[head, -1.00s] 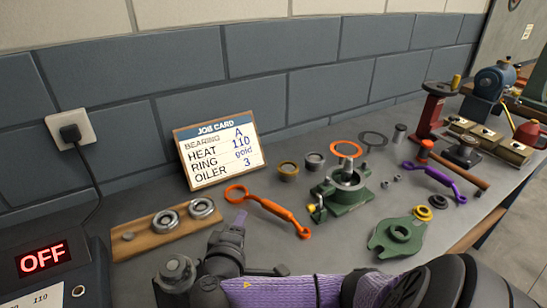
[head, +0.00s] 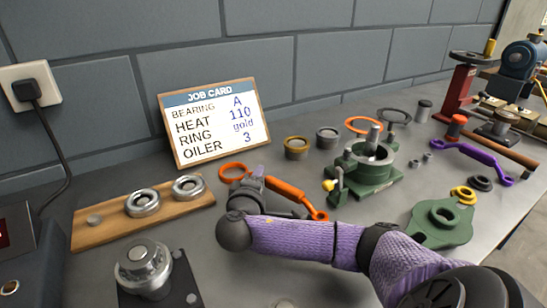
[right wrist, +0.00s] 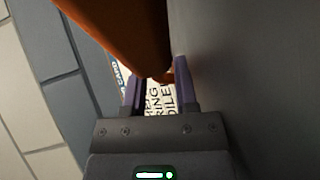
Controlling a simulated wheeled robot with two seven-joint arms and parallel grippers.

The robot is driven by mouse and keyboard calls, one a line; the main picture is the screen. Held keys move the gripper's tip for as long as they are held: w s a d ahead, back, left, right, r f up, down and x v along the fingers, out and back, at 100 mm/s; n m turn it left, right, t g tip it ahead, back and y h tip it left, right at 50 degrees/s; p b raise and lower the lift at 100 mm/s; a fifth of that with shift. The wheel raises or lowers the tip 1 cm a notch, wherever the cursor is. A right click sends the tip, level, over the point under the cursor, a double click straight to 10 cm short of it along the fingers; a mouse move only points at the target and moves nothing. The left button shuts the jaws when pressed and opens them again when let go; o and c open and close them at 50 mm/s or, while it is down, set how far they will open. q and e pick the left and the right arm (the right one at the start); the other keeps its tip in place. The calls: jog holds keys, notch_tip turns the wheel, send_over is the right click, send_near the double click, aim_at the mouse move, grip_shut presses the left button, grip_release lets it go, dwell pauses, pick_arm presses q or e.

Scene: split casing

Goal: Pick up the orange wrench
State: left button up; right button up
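The orange wrench (head: 288,192) lies on the grey bench in front of the job card, its ring end to the left. My right gripper (head: 258,177) is low at the wrench, just right of the ring, and hides part of the handle. In the right wrist view the two purple fingers (right wrist: 158,90) stand apart, with card lettering showing between them. The wrench (right wrist: 130,35) looms large there, crossing in front of one finger and reaching toward the gap. Whether the fingers touch it, I cannot tell. My left gripper is out of view.
The job card (head: 213,122) leans at the wall. A wooden board (head: 112,222) with two bearings lies left. A green casing half (head: 368,170) stands right of the wrench, a green flanged cover (head: 440,222) nearer. A round metal fixture (head: 144,266) stands at front left.

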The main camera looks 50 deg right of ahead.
jog(key=shift+r, duration=0.15)
grip_shut()
dwell(0.4)
dwell(0.4)
dwell(0.3)
